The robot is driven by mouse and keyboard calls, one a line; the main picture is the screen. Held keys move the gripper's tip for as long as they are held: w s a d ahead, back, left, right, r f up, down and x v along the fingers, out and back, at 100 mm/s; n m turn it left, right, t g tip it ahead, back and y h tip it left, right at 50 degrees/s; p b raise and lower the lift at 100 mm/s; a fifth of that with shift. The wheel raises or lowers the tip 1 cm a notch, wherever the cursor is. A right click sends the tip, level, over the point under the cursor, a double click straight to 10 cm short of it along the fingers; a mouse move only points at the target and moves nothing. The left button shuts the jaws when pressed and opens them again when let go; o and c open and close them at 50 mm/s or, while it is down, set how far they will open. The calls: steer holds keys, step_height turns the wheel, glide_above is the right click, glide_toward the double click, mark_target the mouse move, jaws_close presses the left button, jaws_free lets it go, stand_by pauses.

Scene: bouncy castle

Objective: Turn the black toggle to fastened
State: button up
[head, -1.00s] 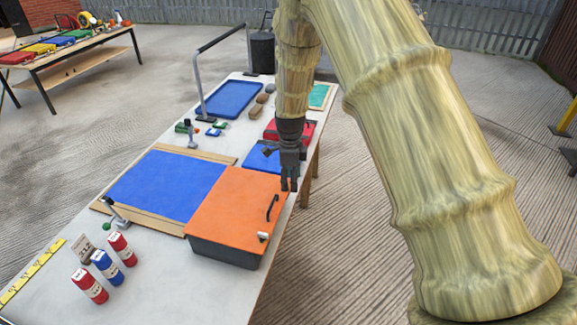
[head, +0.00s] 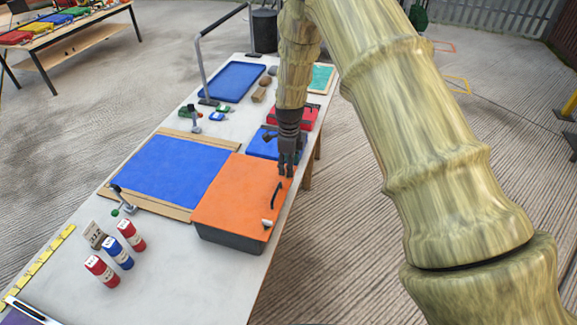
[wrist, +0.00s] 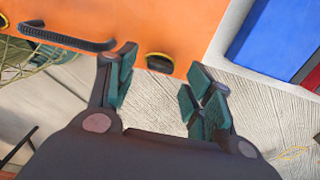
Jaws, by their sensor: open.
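An orange-lidded grey box (head: 238,192) sits at the table's right edge. In the wrist view, a small black toggle (wrist: 160,62) with a yellow rim sits at the edge of the orange surface (wrist: 150,22). I cannot read its setting. My gripper (head: 287,172) is over the box's far right corner and hides the toggle in the head view. In the wrist view my gripper (wrist: 155,90) is open and empty, with the toggle showing between and beyond its fingers. Contact is not visible.
A black handle (head: 276,194) and a pale latch (head: 266,223) are on the orange lid; the handle also shows in the wrist view (wrist: 65,35). A blue box (head: 262,146) and a red box (head: 308,117) stand just beyond. Open floor lies to the right.

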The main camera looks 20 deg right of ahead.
steer(key=shift+f+p, duration=0.35)
steer(key=shift+f, duration=0.85)
steer(key=shift+c, duration=0.2)
steer(key=c, duration=1)
